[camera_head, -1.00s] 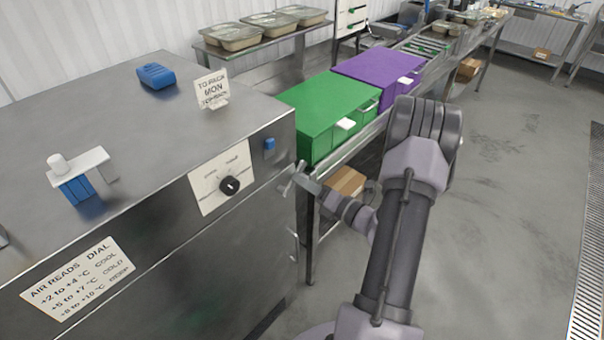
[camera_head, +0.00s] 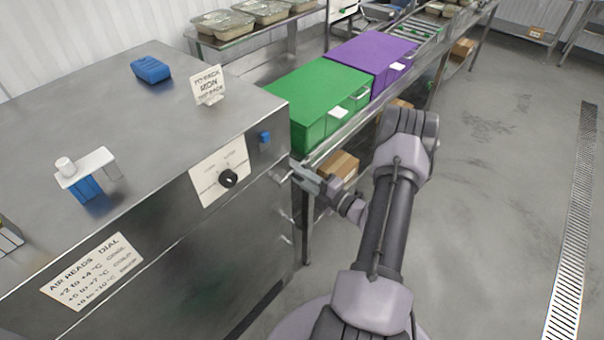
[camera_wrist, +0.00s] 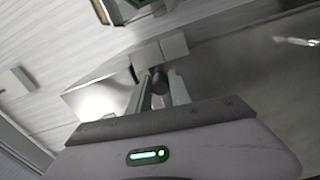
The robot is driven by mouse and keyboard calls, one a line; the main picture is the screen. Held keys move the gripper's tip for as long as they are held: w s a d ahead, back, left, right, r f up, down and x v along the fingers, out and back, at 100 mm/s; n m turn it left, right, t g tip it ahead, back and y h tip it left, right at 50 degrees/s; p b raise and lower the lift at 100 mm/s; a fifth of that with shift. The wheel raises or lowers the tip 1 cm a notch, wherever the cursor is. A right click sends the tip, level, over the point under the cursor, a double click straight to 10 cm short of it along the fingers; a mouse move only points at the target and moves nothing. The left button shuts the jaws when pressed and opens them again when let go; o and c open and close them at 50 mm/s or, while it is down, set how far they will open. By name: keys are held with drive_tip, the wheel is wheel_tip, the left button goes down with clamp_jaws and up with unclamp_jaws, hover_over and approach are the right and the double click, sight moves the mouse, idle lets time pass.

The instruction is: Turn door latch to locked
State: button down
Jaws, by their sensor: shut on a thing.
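The steel cabinet (camera_head: 210,260) with a control dial fills the left of the head view. My gripper (camera_head: 297,168) is at the cabinet's front right edge, below the blue button. In the wrist view my gripper (camera_wrist: 158,92) is shut on a dark, rounded piece (camera_wrist: 160,82), which appears to be the door latch's knob. Grey blocks (camera_wrist: 160,50) sit just beyond the fingertips. The wrist view is blurred and tilted, so the latch's turn position cannot be told. In the head view the gripper hides the latch.
The black dial (camera_head: 228,178) and blue button (camera_head: 265,137) are on the cabinet's front. A green box (camera_head: 315,105) and purple box (camera_head: 372,58) stand on the bench behind. A cardboard box (camera_head: 343,165) is below. The floor at right is clear.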

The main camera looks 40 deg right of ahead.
drive_tip(key=shift+m, duration=0.4)
drive_tip(key=c, duration=1.3)
unclamp_jaws()
drive_tip(key=shift+f, duration=0.1)
drive_tip(key=shift+o, duration=0.2)
drive_tip(key=s+d+p, duration=0.1)
drive_tip(key=s, duration=1.6)
drive_tip(key=shift+s+d, duration=0.15)
drive_tip(key=shift+s, duration=0.05)
